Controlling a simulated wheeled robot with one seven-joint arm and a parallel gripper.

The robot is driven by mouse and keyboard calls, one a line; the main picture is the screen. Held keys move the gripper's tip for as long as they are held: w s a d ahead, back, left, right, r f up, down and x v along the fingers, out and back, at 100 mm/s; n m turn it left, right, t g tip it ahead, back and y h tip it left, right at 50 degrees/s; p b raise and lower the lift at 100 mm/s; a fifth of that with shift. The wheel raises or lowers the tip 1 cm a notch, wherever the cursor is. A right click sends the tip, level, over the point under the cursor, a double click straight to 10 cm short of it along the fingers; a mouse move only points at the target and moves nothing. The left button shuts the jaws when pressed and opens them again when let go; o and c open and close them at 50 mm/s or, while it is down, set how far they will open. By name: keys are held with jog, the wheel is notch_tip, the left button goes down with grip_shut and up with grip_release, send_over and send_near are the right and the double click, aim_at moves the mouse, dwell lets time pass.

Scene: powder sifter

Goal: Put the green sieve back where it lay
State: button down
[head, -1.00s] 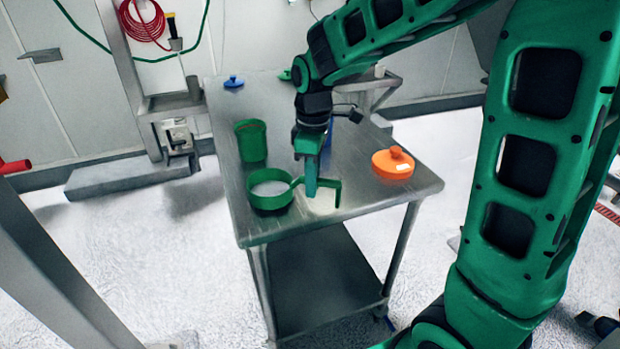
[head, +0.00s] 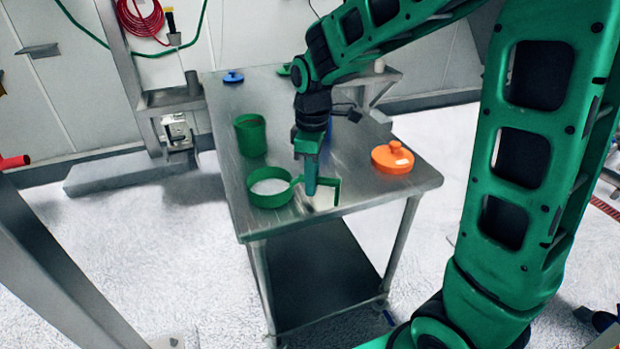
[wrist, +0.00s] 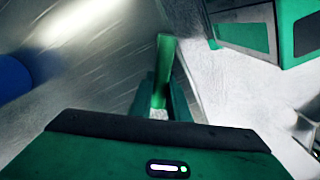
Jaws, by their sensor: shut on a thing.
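The green sieve (head: 270,202) is a shallow round ring with a pale inside, near the front left of the metal table (head: 350,205). Its handle reaches right and ends in a bent-down hook. My gripper (head: 311,187) points down and is shut on this handle. In the wrist view the green handle (wrist: 165,60) runs up from between the fingers of my gripper (wrist: 163,98); the ring is out of that view. I cannot tell whether the sieve touches the tabletop or hangs just above it.
A green cup-like container (head: 251,136) stands just behind the sieve. An orange lid (head: 392,158) with a knob lies at the right. A blue lid (head: 233,77) lies at the far left corner. A blue thing (wrist: 12,78) shows at the wrist view's left. The table's front edge is close.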

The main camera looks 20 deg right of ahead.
jog(key=c, duration=1.6)
grip_release()
notch_tip(320, 180, up, 11)
jog(key=shift+f, duration=0.15)
jog(key=s+d+f+m, duration=0.2)
jog(key=s+d+m, duration=0.6)
jog(key=s+d, duration=0.4)
jog(key=s+d+f+m, duration=0.2)
jog(key=s+m, duration=0.1)
jog(key=s, duration=0.1)
jog(key=s+d+f+m, duration=0.1)
jog(key=s+d+m, duration=0.1)
jog(key=s, duration=0.3)
jog(key=s+d+f+m, duration=0.2)
jog(key=s+m, duration=0.2)
jog(key=shift+s+d+f+m, duration=0.15)
jog(key=shift+s+f+m, duration=0.1)
jog(key=shift+f+m, duration=0.05)
